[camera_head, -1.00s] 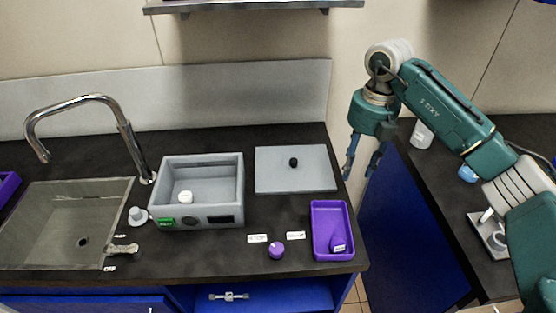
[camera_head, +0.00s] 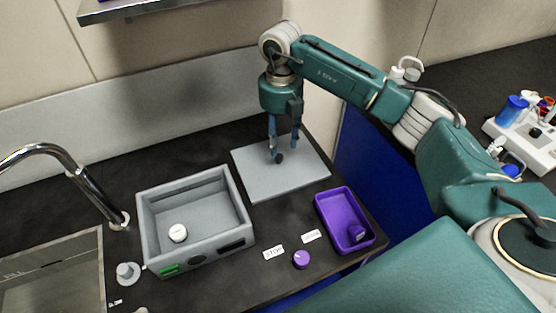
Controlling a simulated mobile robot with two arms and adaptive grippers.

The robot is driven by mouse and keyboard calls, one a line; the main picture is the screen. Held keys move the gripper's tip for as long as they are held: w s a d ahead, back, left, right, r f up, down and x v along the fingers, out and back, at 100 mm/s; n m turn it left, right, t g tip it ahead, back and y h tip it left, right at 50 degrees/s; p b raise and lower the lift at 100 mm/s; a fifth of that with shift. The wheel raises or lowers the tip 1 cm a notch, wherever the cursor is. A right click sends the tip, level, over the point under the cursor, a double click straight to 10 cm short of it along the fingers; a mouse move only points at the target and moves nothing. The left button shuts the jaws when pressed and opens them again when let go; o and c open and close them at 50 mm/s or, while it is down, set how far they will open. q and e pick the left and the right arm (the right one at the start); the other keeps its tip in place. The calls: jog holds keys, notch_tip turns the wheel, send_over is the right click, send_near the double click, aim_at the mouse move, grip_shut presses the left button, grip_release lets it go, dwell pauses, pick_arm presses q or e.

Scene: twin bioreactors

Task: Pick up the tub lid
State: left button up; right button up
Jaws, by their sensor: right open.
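The tub lid (camera_head: 262,178) is a flat grey square plate lying on the dark counter, to the right of the grey tub (camera_head: 150,225). Its black knob (camera_head: 278,157) stands near the lid's middle. My right gripper (camera_head: 284,150) points down over the lid, its two blue fingers apart, with the knob at or near the fingertips. I cannot tell whether the fingers touch the knob. The tub is open on top and a white round piece (camera_head: 178,233) is inside it. My left gripper is not in view.
A purple tray (camera_head: 329,219) with a small purple item stands in front of the lid. A purple knob (camera_head: 301,259) and two white labels are near the front edge. The tap (camera_head: 84,184) and sink are at the left. A shelf (camera_head: 120,10) hangs above.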

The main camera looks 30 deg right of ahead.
aim_at(279, 156)
jog(key=shift+w+a+f, duration=0.1)
jog(key=shift+f, duration=0.25)
jog(key=shift+a+f, duration=0.1)
jog(key=shift+f, duration=0.2)
notch_tip(279, 156, down, 4)
jog(key=shift+f+p, duration=0.2)
jog(key=shift+p, duration=0.9)
jog(key=shift+f, duration=0.15)
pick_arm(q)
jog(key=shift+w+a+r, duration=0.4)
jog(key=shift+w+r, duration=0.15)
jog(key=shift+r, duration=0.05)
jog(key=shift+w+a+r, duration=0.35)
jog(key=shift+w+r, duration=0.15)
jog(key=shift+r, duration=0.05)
pick_arm(e)
jog(key=c, duration=0.8)
grip_shut()
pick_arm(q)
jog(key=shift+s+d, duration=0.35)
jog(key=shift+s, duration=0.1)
